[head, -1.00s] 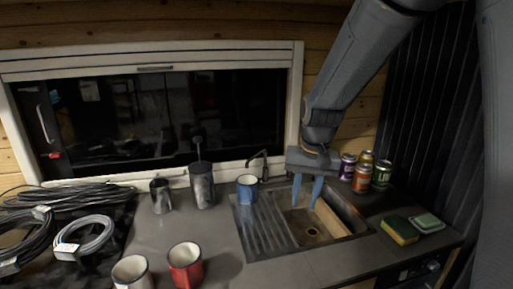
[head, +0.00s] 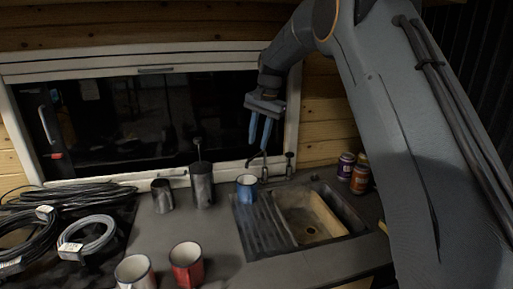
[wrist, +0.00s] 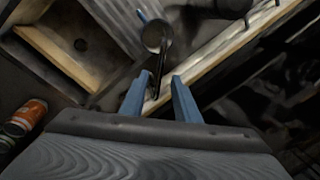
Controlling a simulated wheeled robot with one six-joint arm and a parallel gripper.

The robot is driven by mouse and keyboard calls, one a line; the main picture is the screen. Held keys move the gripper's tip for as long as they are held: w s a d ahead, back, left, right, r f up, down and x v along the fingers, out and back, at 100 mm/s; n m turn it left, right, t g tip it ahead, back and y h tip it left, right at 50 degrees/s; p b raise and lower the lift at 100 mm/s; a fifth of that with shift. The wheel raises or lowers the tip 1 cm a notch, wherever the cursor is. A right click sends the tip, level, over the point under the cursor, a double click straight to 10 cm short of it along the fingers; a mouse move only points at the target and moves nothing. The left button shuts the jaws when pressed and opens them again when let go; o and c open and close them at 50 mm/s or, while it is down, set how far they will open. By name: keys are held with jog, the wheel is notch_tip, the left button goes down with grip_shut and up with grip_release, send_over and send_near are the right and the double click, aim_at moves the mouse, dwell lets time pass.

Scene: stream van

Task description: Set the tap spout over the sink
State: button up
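The dark tap (head: 263,168) stands behind the sink (head: 340,213), at the back edge of the counter. Its thin spout (head: 252,159) points left, towards the blue mug on the drainer side, not over the basin. My gripper (head: 258,146) points down just above the spout, its blue fingers apart. In the wrist view the dark spout (wrist: 160,64) shows between the fingertips (wrist: 160,84), nearer the left one. I cannot tell whether they touch. The basin (wrist: 35,62) is at upper left there.
The blue mug (head: 247,188) stands close to the tap on the ribbed drainer (head: 264,226). A small upright fitting (head: 290,165) stands right of the tap. Cans (head: 359,180) stand right of the basin. The window frame (head: 225,169) is close behind. My arm hides the right counter.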

aim_at(256, 156)
jog(key=shift+w+a+f+p, duration=0.2)
jog(key=shift+f+p, duration=0.1)
jog(key=shift+f, duration=0.8)
jog(key=shift+w+a+f+p, duration=0.15)
jog(key=shift+f+p, duration=0.15)
jog(key=shift+f, duration=0.75)
jog(key=shift+s, duration=0.1)
jog(key=shift+c, duration=0.2)
grip_shut()
